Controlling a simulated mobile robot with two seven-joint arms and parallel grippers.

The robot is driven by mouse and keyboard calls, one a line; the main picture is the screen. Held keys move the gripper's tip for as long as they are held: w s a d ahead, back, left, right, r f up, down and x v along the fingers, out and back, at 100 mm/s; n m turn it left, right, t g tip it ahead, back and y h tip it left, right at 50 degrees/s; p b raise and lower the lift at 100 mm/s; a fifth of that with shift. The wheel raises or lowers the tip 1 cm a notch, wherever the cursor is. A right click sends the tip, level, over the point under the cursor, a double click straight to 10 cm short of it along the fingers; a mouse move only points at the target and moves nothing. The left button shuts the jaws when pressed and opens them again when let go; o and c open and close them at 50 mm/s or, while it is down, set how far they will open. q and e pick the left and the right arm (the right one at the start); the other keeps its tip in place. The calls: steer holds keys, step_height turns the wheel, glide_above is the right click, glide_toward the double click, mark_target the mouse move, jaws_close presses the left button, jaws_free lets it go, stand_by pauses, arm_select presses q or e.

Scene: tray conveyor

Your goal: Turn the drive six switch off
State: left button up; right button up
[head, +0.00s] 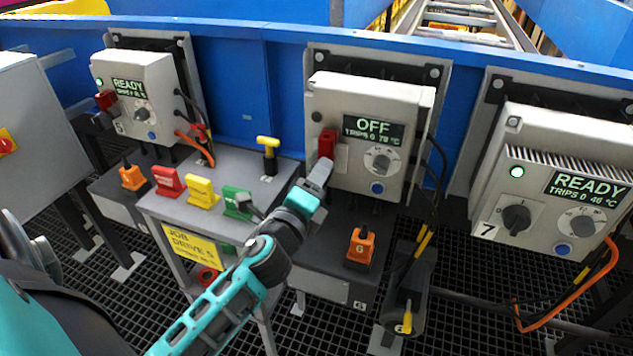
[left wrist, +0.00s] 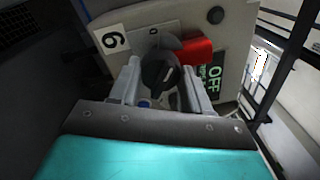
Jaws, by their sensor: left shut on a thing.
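The drive six box (head: 385,105) is the middle grey one, and its display (head: 373,130) reads OFF. Its label 6 (left wrist: 113,39) and the display (left wrist: 211,77) also show in the left wrist view. The black switch knob (left wrist: 160,72) stands on a light plate marked 0 at one end. A red part (left wrist: 196,52) sits against the knob, and shows in the head view (head: 327,143). My left gripper (head: 316,184) is at the box's lower left. Its fingers (left wrist: 163,92) are shut on the knob, which they hide in the head view.
The drive seven box (head: 562,185) at the right and another box (head: 137,85) at the left both read READY. A small table (head: 215,217) with red, yellow and green blocks stands left of my arm. An orange device (head: 360,246) and cables are below and beside drive six.

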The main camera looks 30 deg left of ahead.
arm_select(q)
steer(key=n, duration=0.4)
steer(key=shift+n+y, duration=0.5)
steer(key=shift+n, duration=1.3)
arm_select(e)
steer(key=shift+s+d+f, duration=0.1)
steer(key=shift+f, duration=0.15)
arm_select(q)
steer(key=o, duration=1.1)
steer(key=shift+c, duration=0.2)
steer(key=shift+d, duration=0.1)
